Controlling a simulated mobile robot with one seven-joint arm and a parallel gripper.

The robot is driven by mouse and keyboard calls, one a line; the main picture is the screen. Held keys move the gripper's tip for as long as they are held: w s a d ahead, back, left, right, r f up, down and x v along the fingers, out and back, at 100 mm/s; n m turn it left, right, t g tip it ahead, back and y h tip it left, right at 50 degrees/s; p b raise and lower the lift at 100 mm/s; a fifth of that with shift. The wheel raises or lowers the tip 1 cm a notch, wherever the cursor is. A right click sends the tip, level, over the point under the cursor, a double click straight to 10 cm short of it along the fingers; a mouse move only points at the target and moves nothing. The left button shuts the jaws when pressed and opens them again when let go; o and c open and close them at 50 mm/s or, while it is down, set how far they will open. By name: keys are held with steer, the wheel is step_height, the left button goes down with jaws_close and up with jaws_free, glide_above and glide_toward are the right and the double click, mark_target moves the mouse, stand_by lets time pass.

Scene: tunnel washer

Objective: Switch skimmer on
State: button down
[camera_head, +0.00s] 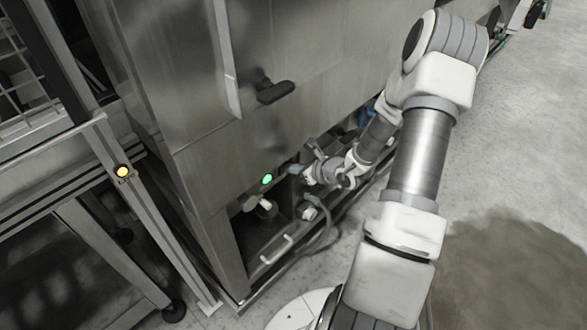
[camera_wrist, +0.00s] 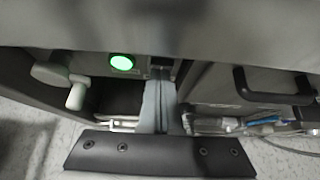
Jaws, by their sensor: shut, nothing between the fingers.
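A round green lit button or lamp (camera_head: 267,178) sits on the low panel of the steel machine; it also glows in the wrist view (camera_wrist: 122,62). I cannot read any label, so I cannot tell if it belongs to the skimmer. My gripper (camera_head: 292,170) is just right of the green light, at the panel. In the wrist view my gripper's fingers (camera_wrist: 160,80) are closed together and empty. Their tips are at a small dark fitting (camera_wrist: 163,63) right of the green light, partly hidden by the fingers; I cannot tell if they touch it.
A white handle or valve (camera_wrist: 76,92) stands left of the fingers. A black handle (camera_wrist: 272,86) is on a panel to the right. A black handle (camera_head: 276,92) sticks out higher on the machine. A yellow lamp (camera_head: 122,171) is on the left frame. Open floor (camera_head: 530,160) lies to the right.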

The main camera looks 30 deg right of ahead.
steer(key=shift+w+a+r+g+p, duration=0.25)
steer(key=shift+w+r+g+p, duration=0.3)
steer(key=shift+p, duration=0.2)
steer(key=shift+f, duration=0.25)
steer(key=shift+s+r+p, duration=0.1)
steer(key=shift+r+p, duration=0.3)
steer(key=shift+r, duration=0.4)
steer(key=shift+s+d, duration=0.1)
steer(key=shift+d, duration=0.05)
